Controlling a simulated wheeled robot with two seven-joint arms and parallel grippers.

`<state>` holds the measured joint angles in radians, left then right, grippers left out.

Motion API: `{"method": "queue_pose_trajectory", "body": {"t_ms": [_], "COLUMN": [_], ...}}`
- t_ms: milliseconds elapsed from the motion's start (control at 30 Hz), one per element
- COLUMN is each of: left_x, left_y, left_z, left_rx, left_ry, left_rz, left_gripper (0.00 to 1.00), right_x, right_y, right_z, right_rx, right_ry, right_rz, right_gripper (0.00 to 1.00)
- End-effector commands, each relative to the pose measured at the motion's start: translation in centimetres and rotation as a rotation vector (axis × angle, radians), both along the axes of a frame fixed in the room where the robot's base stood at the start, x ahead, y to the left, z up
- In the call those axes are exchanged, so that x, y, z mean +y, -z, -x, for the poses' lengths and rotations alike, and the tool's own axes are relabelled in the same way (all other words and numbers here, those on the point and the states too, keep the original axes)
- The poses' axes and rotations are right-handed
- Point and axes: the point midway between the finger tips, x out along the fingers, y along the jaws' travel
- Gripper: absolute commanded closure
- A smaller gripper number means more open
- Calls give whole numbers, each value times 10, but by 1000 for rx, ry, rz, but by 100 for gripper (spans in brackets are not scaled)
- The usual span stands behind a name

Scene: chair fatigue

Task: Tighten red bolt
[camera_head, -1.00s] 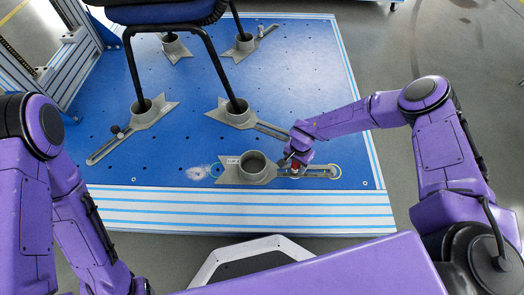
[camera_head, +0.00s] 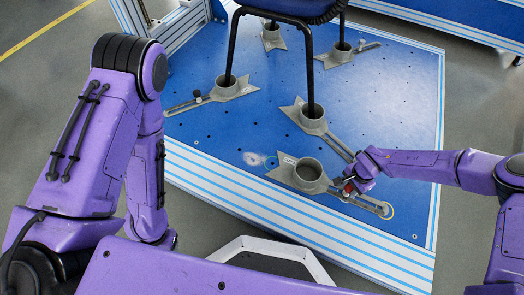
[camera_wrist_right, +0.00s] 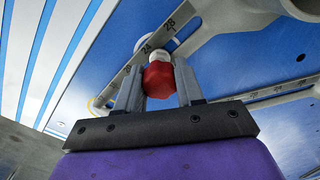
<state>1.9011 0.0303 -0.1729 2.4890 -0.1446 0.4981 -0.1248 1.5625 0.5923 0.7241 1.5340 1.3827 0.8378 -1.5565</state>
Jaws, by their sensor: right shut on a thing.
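The red bolt (camera_head: 348,187) sits at the slotted arm of the empty grey foot clamp (camera_head: 296,178), near the front edge of the blue platform. In the right wrist view the red bolt head (camera_wrist_right: 158,80) is between the two grey fingers, with a pale round part beyond it against the numbered slotted bar (camera_wrist_right: 132,92). My right gripper (camera_head: 351,184) is shut on the bolt; its fingers partly cover it in the head view. My left arm comes in at the left, but its gripper is not visible.
The blue platform (camera_head: 240,130) carries several other grey clamps holding the legs of a chair (camera_head: 309,75). One clamp arm (camera_head: 338,147) lies close behind my right gripper. A grey frame with a dark inside (camera_head: 260,246) is at the bottom.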

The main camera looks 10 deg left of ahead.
Motion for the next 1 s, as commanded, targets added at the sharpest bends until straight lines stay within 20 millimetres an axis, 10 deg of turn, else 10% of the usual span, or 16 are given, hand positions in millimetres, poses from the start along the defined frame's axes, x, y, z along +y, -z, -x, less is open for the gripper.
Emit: {"method": "queue_pose_trajectory", "body": {"t_ms": [700, 733, 767, 1000], "left_x": [0, 0, 0, 0], "left_y": [-1, -1, -1, -1], "left_z": [0, 0, 0, 0], "left_rx": [0, 0, 0, 0], "left_ry": [0, 0, 0, 0], "left_rz": [0, 0, 0, 0], "left_gripper": [33, 33, 33, 33], "right_x": [0, 0, 0, 0], "right_y": [0, 0, 0, 0], "right_z": [0, 0, 0, 0], "right_rx": [-1, -1, -1, -1], "right_ry": [358, 358, 357, 355], "right_rz": [1, 1, 1, 1], "right_gripper": [94, 53, 43, 38]}}
